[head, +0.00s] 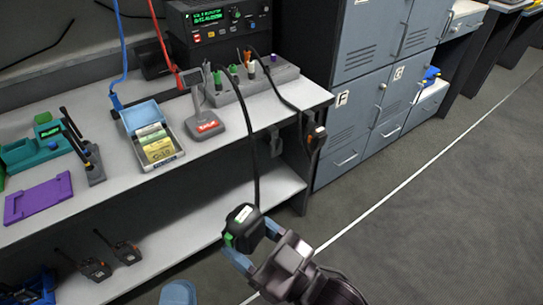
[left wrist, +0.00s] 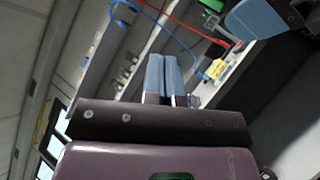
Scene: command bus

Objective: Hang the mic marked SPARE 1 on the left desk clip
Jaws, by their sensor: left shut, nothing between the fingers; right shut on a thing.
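A black hand mic (head: 240,226) with green marks and a small white label, too small to read, is held in my right gripper (head: 252,243). Its blue fingers are shut around the mic, in front of the lower shelf and below the desk edge. The mic's black cord runs up to the radio connector block. A grey clip (head: 275,141) sits on the desk's front edge, above and right of the mic, and looks empty. My left gripper (head: 178,292) shows only as a blue tip at the bottom edge; in the left wrist view its fingers (left wrist: 163,77) are shut and empty.
Another black mic with an orange mark (head: 316,136) hangs at the desk's right end. A small grey stand with a red label (head: 203,118), a blue card box (head: 150,132) and a purple pad (head: 38,199) stand on the desk. Handheld radios (head: 95,267) lie on the shelf.

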